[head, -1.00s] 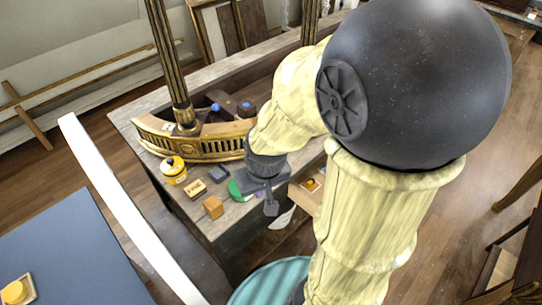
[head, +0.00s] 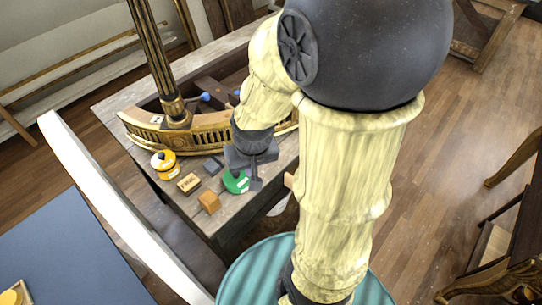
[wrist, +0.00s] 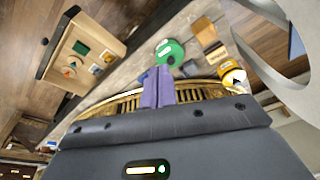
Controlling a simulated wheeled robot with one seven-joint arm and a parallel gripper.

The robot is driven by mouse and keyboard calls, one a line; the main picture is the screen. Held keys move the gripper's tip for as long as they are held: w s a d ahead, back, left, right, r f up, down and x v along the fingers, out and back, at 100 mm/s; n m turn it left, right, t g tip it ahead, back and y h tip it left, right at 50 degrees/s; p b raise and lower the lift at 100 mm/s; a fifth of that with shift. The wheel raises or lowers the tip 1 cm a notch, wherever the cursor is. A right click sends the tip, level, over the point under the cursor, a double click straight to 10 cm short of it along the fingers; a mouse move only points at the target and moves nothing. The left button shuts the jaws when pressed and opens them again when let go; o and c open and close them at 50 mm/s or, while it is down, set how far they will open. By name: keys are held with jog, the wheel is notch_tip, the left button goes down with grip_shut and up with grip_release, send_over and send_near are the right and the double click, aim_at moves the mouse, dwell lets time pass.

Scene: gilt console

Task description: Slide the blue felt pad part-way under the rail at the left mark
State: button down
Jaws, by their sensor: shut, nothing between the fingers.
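A small dark blue-grey pad, which looks like the felt pad (head: 213,165), lies on the worn console top in front of the gilt rail (head: 205,138). It shows small in the wrist view (wrist: 189,68), beyond my fingers. A white tag (head: 157,119) sits on the rail's left part; I cannot tell whether it is the left mark. My gripper (head: 255,186) points down to the right of the pad, beside a green disc (head: 236,182). Its fingers (wrist: 158,72) are shut together and empty, apart from the pad. Whether they touch the top is unclear.
A yellow pot (head: 163,163), a wooden label block (head: 189,183) and an orange-brown wooden cube (head: 208,202) stand left of the green disc. A gilt column (head: 155,60) rises behind the rail. An open wooden drawer (wrist: 85,55) shows in the wrist view.

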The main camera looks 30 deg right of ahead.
jog(key=w+d+f+m+y+b, duration=0.1)
jog(key=w+d+f+m+b, duration=0.1)
jog(key=d+f+m, duration=0.5)
jog(key=w+d+f+m+y+b, duration=0.1)
jog(key=w+d+f+m+b, duration=0.15)
jog(key=f+m, duration=0.7)
jog(key=w+d+f+m+t+b, duration=0.1)
jog(key=w+d+m+t, duration=0.2)
jog(key=m, duration=1.1)
jog(key=d+t, duration=0.3)
jog(key=d, duration=0.2)
jog(key=shift+d+y, duration=0.4)
jog(key=shift+f, duration=0.15)
